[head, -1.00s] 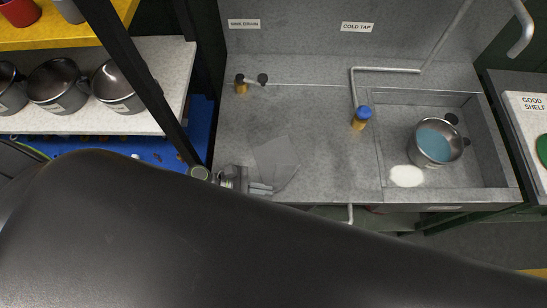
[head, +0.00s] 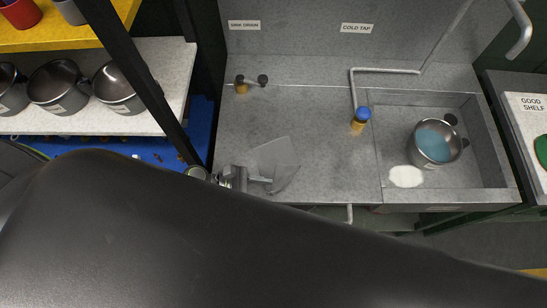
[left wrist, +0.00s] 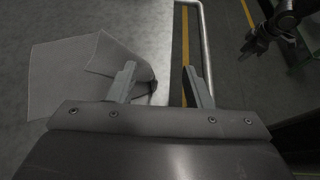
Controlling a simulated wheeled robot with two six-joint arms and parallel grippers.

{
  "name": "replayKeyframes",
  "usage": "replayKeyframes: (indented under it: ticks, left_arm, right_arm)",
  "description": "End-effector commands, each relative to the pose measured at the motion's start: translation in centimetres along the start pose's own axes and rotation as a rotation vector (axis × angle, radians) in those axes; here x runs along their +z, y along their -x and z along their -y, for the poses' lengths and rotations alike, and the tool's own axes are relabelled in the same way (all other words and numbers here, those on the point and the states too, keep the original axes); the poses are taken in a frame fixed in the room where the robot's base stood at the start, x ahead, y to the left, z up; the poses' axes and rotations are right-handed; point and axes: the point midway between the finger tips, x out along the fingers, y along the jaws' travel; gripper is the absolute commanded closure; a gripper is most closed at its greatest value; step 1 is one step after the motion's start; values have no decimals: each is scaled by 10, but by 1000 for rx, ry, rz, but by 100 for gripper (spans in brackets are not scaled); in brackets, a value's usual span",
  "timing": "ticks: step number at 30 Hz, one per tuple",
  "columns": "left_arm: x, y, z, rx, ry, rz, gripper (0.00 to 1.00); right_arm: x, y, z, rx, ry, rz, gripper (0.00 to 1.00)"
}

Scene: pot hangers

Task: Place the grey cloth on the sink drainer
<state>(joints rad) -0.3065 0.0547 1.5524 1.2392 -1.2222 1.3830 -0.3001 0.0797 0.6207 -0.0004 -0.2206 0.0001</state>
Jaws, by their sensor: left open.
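The grey cloth (head: 281,158) lies on the grey worktop under the drain sign, which I take as the sink drainer (head: 300,122), near its front edge. In the left wrist view the cloth (left wrist: 65,80) is spread flat at left, with a fold and a raised, curled edge beside the left finger. My left gripper (head: 262,183) is at the cloth's front side.
The sink basin (head: 400,112) at right holds a metal pot (head: 422,152) with blue contents. A rail (left wrist: 207,50) runs along the front edge. Shelves with pots (head: 55,85) stand at left.

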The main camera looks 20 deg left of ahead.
Motion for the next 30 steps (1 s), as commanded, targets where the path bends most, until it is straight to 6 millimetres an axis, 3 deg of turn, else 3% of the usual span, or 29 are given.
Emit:
replayKeyframes:
  ticks: [7, 19, 30]
  left_arm:
    - [11, 6, 6, 1, 0, 0, 55]
    - [63, 34, 31, 0, 0, 0, 55]
    - [67, 36, 33, 0, 2, -1, 55]
  right_arm:
    - [0, 0, 0, 0, 0, 0, 64]
    - [0, 0, 0, 0, 0, 0, 64]
    - [0, 0, 0, 0, 0, 0, 64]
